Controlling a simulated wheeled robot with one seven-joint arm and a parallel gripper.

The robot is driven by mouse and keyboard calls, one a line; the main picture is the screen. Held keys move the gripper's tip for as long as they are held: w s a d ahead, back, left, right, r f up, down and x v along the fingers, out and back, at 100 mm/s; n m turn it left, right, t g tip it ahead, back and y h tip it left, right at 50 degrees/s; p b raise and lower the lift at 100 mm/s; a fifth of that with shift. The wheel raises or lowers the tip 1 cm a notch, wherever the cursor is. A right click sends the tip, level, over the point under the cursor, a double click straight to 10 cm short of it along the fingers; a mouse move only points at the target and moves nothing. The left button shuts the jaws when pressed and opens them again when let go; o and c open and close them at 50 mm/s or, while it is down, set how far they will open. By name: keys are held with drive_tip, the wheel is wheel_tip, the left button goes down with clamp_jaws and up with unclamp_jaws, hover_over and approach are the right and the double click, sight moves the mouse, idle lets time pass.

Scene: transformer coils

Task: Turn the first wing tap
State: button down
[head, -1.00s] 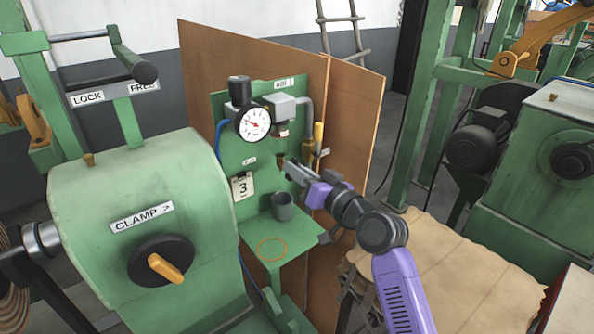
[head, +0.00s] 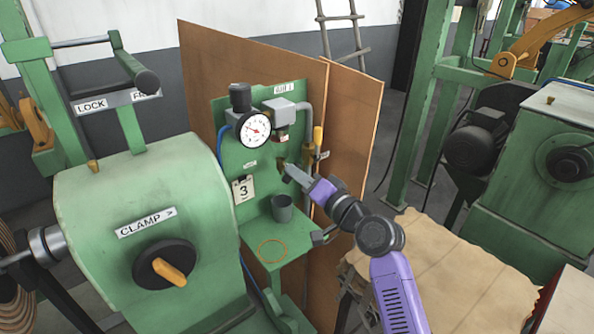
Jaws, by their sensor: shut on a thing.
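The wing tap (head: 281,162) is a small dark brass piece on the green panel (head: 262,185), right of a small white label and below the pressure gauge (head: 254,129). It is mostly hidden by the jaws. My gripper (head: 286,169) reaches it from the lower right and is shut on it. The jaws look narrow from here, and the tap's exact angle is too small to tell.
A yellow-handled valve (head: 318,138) is close on the right. The green clamp machine (head: 150,215) fills the left.

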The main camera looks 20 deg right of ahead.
drive_tip(key=shift+d+f+m+p, duration=0.1)
drive_tip(key=shift+m+p, duration=0.8)
drive_tip(key=shift+m, duration=0.95)
drive_tip(key=shift+f+m+p, duration=0.1)
drive_tip(key=shift+m+p, duration=0.8)
drive_tip(key=shift+m, duration=0.95)
drive_tip(key=c, duration=1.5)
unclamp_jaws()
drive_tip(key=shift+o, duration=0.2)
drive_tip(key=b+v, duration=0.1)
drive_tip(key=v, duration=0.6)
drive_tip(key=shift+s, duration=0.35)
drive_tip(key=shift+d+r, duration=0.1)
drive_tip(key=shift+d, duration=0.05)
